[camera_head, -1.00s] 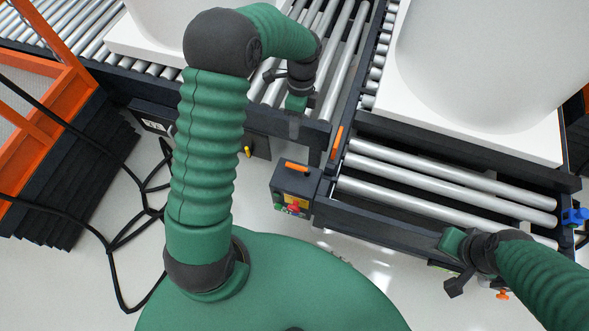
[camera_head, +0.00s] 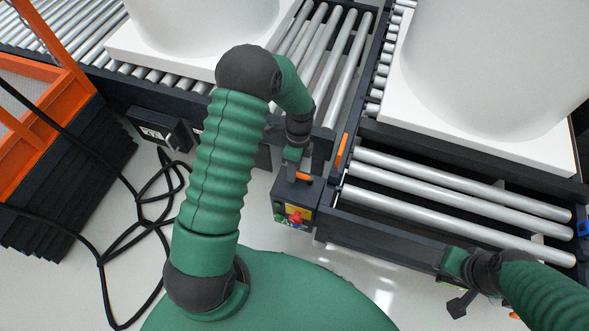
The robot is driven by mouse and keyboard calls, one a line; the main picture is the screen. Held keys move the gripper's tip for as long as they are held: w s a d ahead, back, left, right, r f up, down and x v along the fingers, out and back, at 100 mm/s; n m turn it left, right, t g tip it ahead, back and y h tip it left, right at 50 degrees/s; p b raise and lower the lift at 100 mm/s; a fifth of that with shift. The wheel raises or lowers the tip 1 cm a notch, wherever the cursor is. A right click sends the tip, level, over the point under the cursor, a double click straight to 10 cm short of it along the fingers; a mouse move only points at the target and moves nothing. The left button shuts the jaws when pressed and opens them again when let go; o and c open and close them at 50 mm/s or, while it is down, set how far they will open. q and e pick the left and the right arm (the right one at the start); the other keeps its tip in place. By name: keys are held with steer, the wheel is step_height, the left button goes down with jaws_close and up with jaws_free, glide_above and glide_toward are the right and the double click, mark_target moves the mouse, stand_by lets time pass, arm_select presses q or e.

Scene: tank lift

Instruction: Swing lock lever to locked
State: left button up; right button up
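Two orange levers show, and I cannot tell which is the lock lever. One orange lever (camera_head: 342,150) stands at the corner of the right roller conveyor, by the gap between conveyors. A shorter orange handle (camera_head: 304,177) is on top of the dark control box (camera_head: 294,194), partly hidden by my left gripper. My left gripper (camera_head: 292,166) points down right over this box, close to the short handle; contact and finger opening are unclear. My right gripper (camera_head: 456,304) is low at the right, in front of the conveyor, away from both levers; its opening is unclear.
White tanks on white bases (camera_head: 475,125) stand on the conveyors. Bare rollers (camera_head: 450,205) lie in front of the right tank. A second dark box (camera_head: 158,132) is on the left conveyor's side. Black cables (camera_head: 140,215) lie on the floor beside an orange frame (camera_head: 50,60).

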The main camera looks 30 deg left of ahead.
arm_select(q)
jaws_close()
steer(key=shift+w+r, duration=0.1)
stand_by(1.3)
